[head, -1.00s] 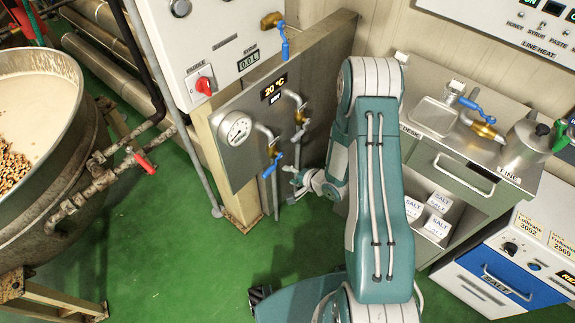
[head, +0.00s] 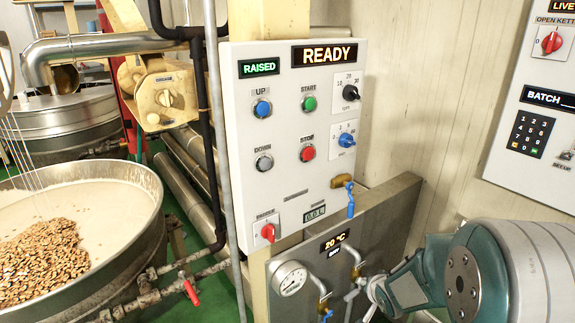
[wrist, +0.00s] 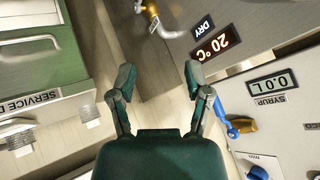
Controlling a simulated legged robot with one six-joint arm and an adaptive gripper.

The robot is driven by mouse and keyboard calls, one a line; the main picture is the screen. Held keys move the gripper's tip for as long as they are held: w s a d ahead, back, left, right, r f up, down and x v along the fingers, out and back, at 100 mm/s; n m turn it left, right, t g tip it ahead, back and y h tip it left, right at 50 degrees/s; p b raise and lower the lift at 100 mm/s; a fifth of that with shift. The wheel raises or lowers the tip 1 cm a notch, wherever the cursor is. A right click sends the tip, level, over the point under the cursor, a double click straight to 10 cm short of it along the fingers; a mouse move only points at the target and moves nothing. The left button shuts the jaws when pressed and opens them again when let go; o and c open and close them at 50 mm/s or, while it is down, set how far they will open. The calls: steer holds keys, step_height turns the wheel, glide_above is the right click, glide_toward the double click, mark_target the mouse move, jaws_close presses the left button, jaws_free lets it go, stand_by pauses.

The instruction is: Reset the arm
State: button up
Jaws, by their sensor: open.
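My arm shows at the lower right of the head view, with its large teal and grey joint close to the camera. My gripper (wrist: 158,76) shows in the wrist view with its two dark green fingers spread apart and nothing between them. It hangs in free space in front of the metal valve panel (head: 400,215).
A control box (head: 290,130) with buttons reads READY and RAISED. A pressure gauge (head: 290,278) and blue-handled valves sit below it. A large kettle (head: 130,250) with nuts stands at left. A batch keypad panel (head: 535,110) hangs at right. The wrist view shows a green drawer (wrist: 30,45).

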steer(key=s+a+r+n+g+h, duration=0.1)
steer(key=s+r+n+h, duration=0.1)
steer(key=s+r, duration=1.05)
steer(key=s+a+r+n+g+y, duration=0.1)
steer(key=s+a+r+n, duration=0.1)
steer(key=s, duration=0.4)
steer(key=s+a+r+n+g, duration=0.1)
steer(key=s+a+r+n, duration=0.1)
steer(key=s+r, duration=0.2)
steer(key=s, duration=0.3)
steer(key=shift+s+a+y, duration=0.2)
steer(key=shift+y, duration=0.2)
